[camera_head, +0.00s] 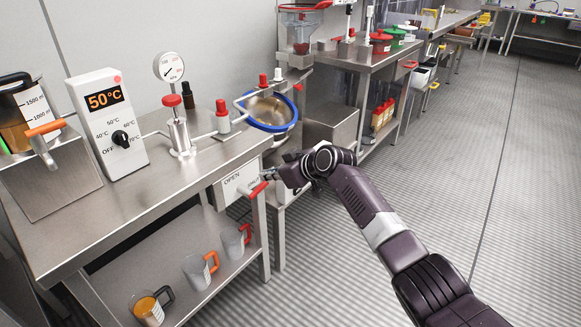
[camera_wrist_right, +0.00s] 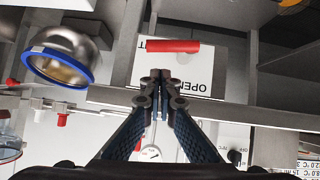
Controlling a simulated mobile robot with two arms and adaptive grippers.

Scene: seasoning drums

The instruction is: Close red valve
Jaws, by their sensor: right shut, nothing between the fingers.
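A red-handled valve (camera_head: 258,189) sits on a white panel (camera_head: 238,183) on the front of the near steel table. The panel reads "OPEN" on its left part; the rest of its lettering is partly hidden by my right gripper. My right gripper (camera_head: 270,172) is shut and empty, close to the panel. In the right wrist view the red handle (camera_wrist_right: 172,46) lies crosswise just beyond the shut fingertips (camera_wrist_right: 161,76), with a small gap in the picture. The "OPEN" lettering appears upside down there. I cannot tell whether the fingers touch the panel. My left gripper is not in view.
A pressure gauge (camera_head: 169,67) and a 50°C control box (camera_head: 107,122) stand on top. Several mugs stand on the lower shelf (camera_head: 216,279). The floor at right is clear.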

